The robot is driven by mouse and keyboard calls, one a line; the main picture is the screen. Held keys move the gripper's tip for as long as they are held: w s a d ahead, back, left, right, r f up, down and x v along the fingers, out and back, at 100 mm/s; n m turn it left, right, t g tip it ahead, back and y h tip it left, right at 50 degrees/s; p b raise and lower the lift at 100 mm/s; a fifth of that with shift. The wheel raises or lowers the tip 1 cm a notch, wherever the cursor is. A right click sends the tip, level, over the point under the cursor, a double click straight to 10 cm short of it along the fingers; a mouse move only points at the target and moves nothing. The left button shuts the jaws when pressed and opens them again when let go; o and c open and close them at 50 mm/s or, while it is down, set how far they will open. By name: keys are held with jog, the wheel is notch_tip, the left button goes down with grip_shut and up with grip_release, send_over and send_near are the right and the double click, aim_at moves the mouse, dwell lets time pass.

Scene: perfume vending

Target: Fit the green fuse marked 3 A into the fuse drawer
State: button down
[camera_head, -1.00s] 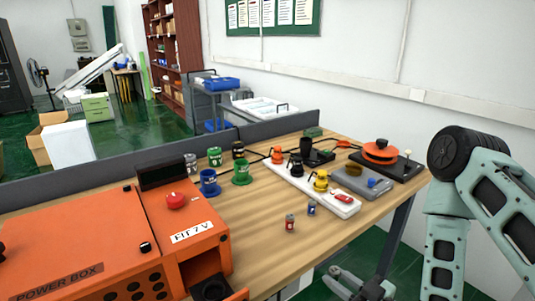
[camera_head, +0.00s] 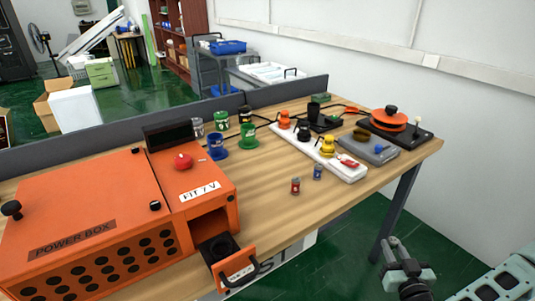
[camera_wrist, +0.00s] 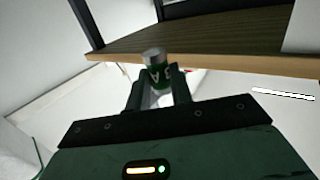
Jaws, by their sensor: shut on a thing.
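My gripper (camera_wrist: 160,92) is shut on the green fuse (camera_wrist: 158,76), which has a metal cap and a partly visible white marking with an "A". In the head view my gripper (camera_head: 390,243) is low at the right, beyond the table's front edge and apart from the power box; the fuse is not clear there. The fuse drawer (camera_head: 238,263) is pulled out from the front of the orange power box (camera_head: 75,215). It has a dark round holder (camera_head: 221,246) inside and a black handle on its front.
A red fuse (camera_head: 295,186) and a blue fuse (camera_head: 318,172) stand on the wooden table (camera_head: 270,215). Blue and green cups stand behind the box. The table's front middle is clear.

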jog(key=s+a+r+n+g+y, duration=0.1)
jog(key=a+r+n+y, duration=0.3)
jog(key=a, duration=0.5)
jog(key=s+a+r+n+g+y, duration=0.2)
jog(key=a+r+n+g+y, duration=0.2)
jog(key=a+y, duration=0.4)
notch_tip(320, 180, up, 2)
jog(key=shift+s+a+n, duration=0.3)
jog(key=shift+a+n, duration=0.2)
jog(key=shift+a, duration=0.55)
jog(key=b, duration=0.2)
send_near(271, 208)
jog(key=w+a+r, duration=0.1)
jog(key=w+a, duration=0.1)
jog(key=w+a+r, duration=0.1)
jog(key=w+r, duration=0.1)
jog(key=shift+a+r, duration=0.1)
jog(key=shift+a, duration=0.25)
jog(key=x, duration=0.3)
jog(key=shift+w+a, duration=0.1)
jog(key=shift+a, duration=0.2)
jog(key=shift+w+a+p, duration=0.35)
jog(key=shift+w+p, duration=0.05)
jog(key=shift+p, duration=0.15)
